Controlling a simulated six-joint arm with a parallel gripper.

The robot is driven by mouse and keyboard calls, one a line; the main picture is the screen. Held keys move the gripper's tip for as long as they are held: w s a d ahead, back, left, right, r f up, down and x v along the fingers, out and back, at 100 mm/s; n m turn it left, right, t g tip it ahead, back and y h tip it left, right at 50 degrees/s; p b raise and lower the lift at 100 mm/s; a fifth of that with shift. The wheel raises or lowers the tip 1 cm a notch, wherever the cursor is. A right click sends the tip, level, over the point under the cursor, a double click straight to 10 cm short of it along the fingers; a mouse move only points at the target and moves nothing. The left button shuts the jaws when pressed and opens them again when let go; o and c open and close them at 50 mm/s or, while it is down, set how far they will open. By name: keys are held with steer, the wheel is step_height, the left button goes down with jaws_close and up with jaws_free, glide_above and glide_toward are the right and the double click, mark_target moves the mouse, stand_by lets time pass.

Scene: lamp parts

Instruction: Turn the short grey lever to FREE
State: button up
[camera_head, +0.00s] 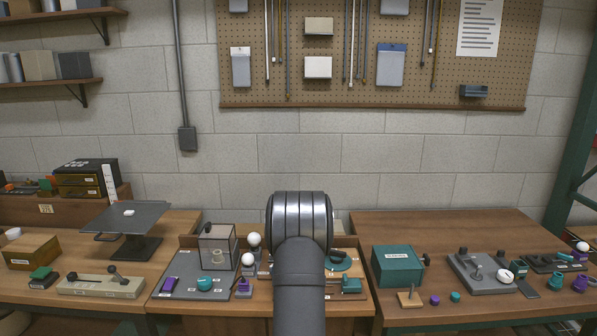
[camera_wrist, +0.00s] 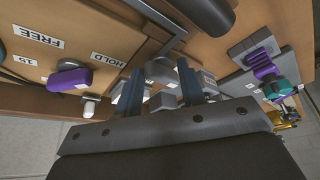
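In the wrist view, a wooden panel carries a FREE label (camera_wrist: 38,36) and a HOLD label (camera_wrist: 106,60). My gripper (camera_wrist: 158,75) has its two dark blue fingers spread apart, to the right of the HOLD label. Grey parts (camera_wrist: 163,74) show between and behind the fingers. I cannot tell which of them is the short grey lever, or its setting. No grip on anything shows. A purple piece with a grey cap (camera_wrist: 70,80) and a white-tipped piece (camera_wrist: 90,106) lie left of the fingers. In the head view my arm hides the gripper and this area.
A purple and teal part (camera_wrist: 268,80) on grey blocks is at right in the wrist view. In the head view, a clear box (camera_head: 217,246) and white balls (camera_head: 254,239) stand left of my arm. A teal box (camera_head: 397,265) stands on the right table. A beige two-lever base (camera_head: 100,287) lies at left.

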steer(key=shift+m, duration=0.3)
steer(key=o, duration=0.5)
steer(key=shift+s+a+r, duration=0.1)
steer(key=shift+o, duration=0.9)
steer(key=shift+r, duration=0.25)
steer(key=s+a+r+m+t+h, duration=0.1)
steer(key=s+r+m+h, duration=0.15)
steer(key=r+m, duration=0.4)
steer(key=s+a+r+m+t+h, duration=0.1)
steer(key=s+r+m, duration=0.25)
steer(key=r, duration=0.55)
steer(key=x, duration=1.7)
steer(key=shift+d+f, duration=0.3)
steer(key=shift+d, duration=0.05)
steer(key=c, duration=1)
